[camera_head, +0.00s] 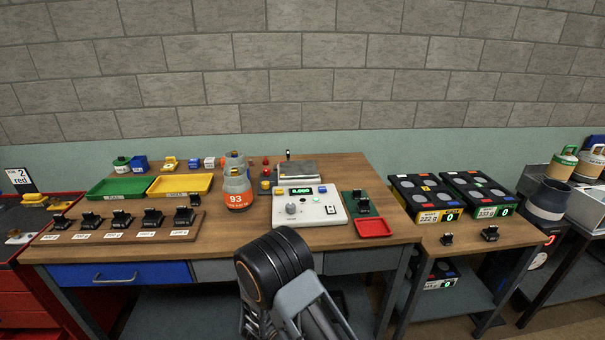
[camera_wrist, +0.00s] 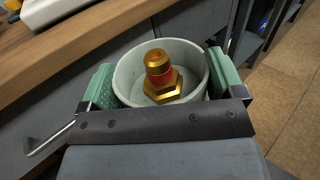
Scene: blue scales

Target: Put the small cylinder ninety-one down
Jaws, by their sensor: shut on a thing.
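My gripper (camera_wrist: 160,84) is shut on a small cylinder (camera_wrist: 196,88), with one green pad on each side of its pale round collar. A brass valve with a red band stands up inside the collar. The held cylinder's number and lower body are hidden in the wrist view. In the head view my arm fills the lower middle in front of the bench and hides the gripper and its load. The wrist view shows the bench edge to the upper left.
The wooden bench (camera_head: 215,239) holds an orange-and-grey cylinder marked 93 (camera_head: 238,193), a white scale unit (camera_head: 308,209), a green tray (camera_head: 120,188), a yellow tray (camera_head: 180,184) and a red tray (camera_head: 373,228). Black scales (camera_head: 425,193) stand on the side table at right. The front middle bench strip is fairly clear.

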